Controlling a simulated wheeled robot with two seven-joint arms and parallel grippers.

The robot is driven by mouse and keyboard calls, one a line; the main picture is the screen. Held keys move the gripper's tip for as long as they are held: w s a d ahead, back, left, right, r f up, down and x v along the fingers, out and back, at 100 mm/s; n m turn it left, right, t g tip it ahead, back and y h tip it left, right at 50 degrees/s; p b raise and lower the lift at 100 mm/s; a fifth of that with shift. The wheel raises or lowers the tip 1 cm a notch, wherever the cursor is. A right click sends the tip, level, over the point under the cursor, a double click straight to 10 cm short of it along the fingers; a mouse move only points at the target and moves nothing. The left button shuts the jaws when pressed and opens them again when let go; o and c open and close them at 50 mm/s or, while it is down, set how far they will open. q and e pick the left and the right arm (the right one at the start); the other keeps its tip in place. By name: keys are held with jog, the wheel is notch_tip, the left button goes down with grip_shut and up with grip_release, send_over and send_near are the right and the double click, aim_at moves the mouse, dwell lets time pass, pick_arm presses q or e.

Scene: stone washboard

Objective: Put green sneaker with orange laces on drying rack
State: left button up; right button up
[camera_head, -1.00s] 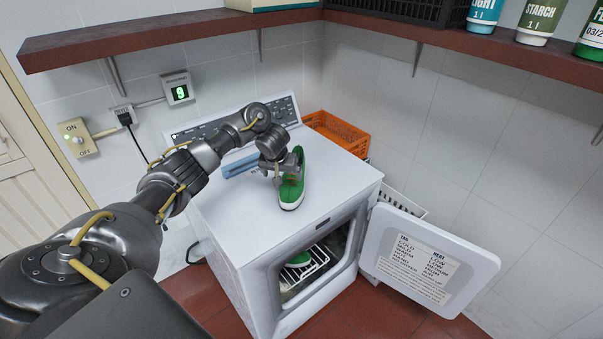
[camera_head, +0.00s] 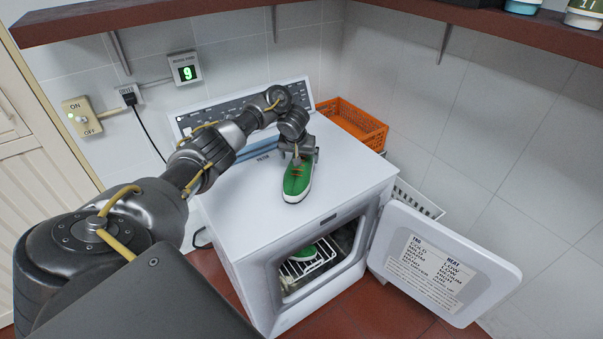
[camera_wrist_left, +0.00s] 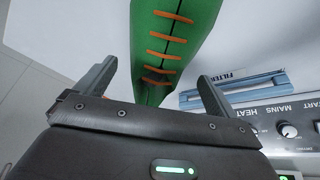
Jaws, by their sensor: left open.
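The green sneaker with orange laces (camera_head: 298,184) sits on the white dryer top, its white-edged toe toward the front. My left gripper (camera_head: 296,156) is at the sneaker's far end in the head view. In the left wrist view the open fingers of the left gripper (camera_wrist_left: 156,76) lie to either side of the sneaker (camera_wrist_left: 175,38), with visible gaps between them and it. The wire drying rack (camera_head: 318,262) is inside the open dryer. Another green shoe (camera_head: 303,252) is on it, partly hidden. My right gripper is not in view.
The dryer door (camera_head: 440,265) stands open to the right. An orange crate (camera_head: 355,125) and a white basket (camera_head: 415,200) are beside the dryer. A blue-handled filter (camera_wrist_left: 235,85) and control panel (camera_wrist_left: 285,130) are at the dryer's back. A brown shelf (camera_head: 480,38) runs above.

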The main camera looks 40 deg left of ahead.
pick_arm(q)
jog(key=shift+f, duration=0.1)
jog(key=x, duration=0.4)
jog(key=shift+w+f+p, duration=0.2)
jog(key=shift+w+p, duration=0.15)
jog(key=shift+w, duration=0.05)
jog(key=shift+w+f, duration=0.1)
jog(key=shift+f, duration=0.15)
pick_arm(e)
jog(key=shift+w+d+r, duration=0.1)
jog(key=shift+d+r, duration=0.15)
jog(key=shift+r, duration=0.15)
pick_arm(q)
jog(key=c, duration=1.4)
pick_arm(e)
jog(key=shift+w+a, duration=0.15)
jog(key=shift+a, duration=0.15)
pick_arm(q)
jog(key=shift+a+r, duration=0.1)
jog(key=shift+r, duration=0.05)
